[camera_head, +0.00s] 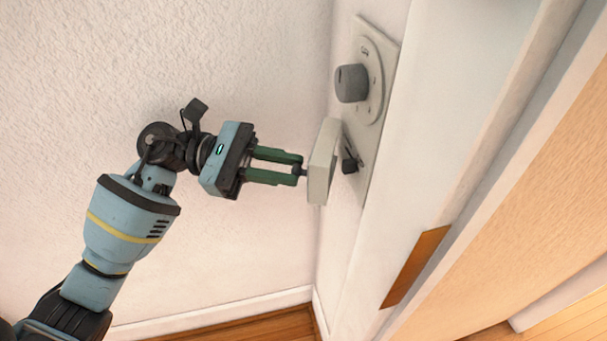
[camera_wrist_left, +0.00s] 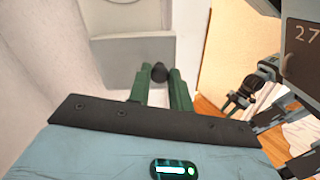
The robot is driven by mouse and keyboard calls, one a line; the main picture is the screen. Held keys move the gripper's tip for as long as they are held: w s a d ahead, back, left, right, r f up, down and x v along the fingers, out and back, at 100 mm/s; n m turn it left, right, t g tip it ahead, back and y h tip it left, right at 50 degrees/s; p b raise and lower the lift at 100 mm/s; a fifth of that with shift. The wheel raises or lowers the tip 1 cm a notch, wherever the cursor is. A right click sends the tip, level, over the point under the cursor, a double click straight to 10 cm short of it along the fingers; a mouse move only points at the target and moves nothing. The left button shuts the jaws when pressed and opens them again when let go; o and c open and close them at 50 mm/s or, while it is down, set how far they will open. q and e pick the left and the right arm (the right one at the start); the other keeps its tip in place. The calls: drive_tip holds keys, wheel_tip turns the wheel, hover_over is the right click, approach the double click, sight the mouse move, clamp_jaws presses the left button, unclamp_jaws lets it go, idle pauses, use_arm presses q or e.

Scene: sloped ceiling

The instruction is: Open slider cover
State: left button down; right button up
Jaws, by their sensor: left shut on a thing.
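A pale slider cover (camera_head: 322,162) stands out from the wall panel (camera_head: 383,55) in the head view, at an angle to it. A small dark knob on its near face sits at my left gripper's fingertips (camera_head: 301,171). My left gripper is shut on this knob. In the left wrist view the dark knob (camera_wrist_left: 159,72) shows between the green fingertips, with the grey cover (camera_wrist_left: 130,47) beyond. A dark switch (camera_head: 349,160) shows on the panel beside the cover. My right gripper (camera_wrist_left: 236,103) is small at the right of the left wrist view, its jaw state unclear.
A round grey dial (camera_head: 352,83) juts from the panel above the cover. A white door frame (camera_head: 470,130) and a wooden door (camera_head: 530,190) are to the right. A rough white wall (camera_head: 230,60) is behind my left arm, with wooden floor below.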

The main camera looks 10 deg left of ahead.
use_arm(q)
drive_tip(key=shift+w+a+g, duration=0.1)
drive_tip(key=shift+g, duration=0.2)
drive_tip(key=c, duration=1.3)
unclamp_jaws()
drive_tip(key=shift+o, duration=0.2)
drive_tip(key=shift+r, duration=0.1)
drive_tip(key=s+d+r, duration=0.1)
drive_tip(key=s+r, duration=0.1)
drive_tip(key=s, duration=0.6)
drive_tip(key=s+d+r+b, duration=0.1)
drive_tip(key=s+d+r, duration=0.1)
drive_tip(key=s, duration=0.5)
drive_tip(key=shift+s+r, duration=0.35)
drive_tip(key=shift+r, duration=0.05)
drive_tip(key=shift+d, duration=0.1)
